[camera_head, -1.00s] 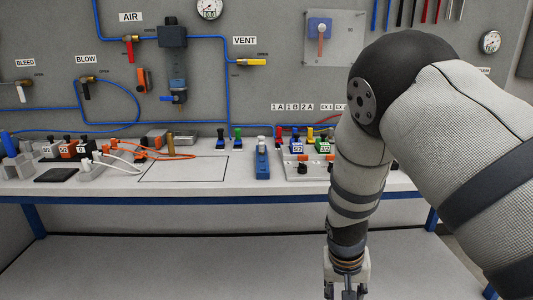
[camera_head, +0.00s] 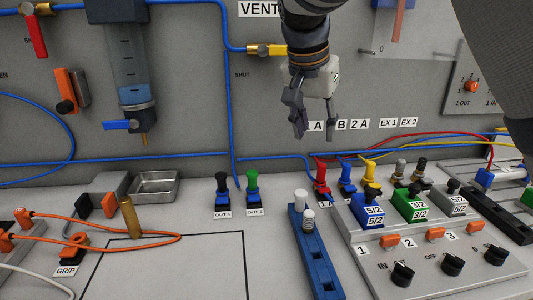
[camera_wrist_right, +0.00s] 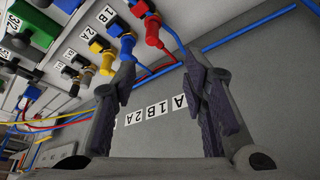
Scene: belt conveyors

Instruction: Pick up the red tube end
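My left gripper is not in view.
A blue fitting (camera_head: 346,176) and a yellow one (camera_head: 369,172) stand close to the right. A blue rack (camera_head: 316,257) and the valve block (camera_head: 383,275) stand in front. OUT fittings (camera_head: 252,188) are to the left. The wall panel with a blue pipe is behind.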

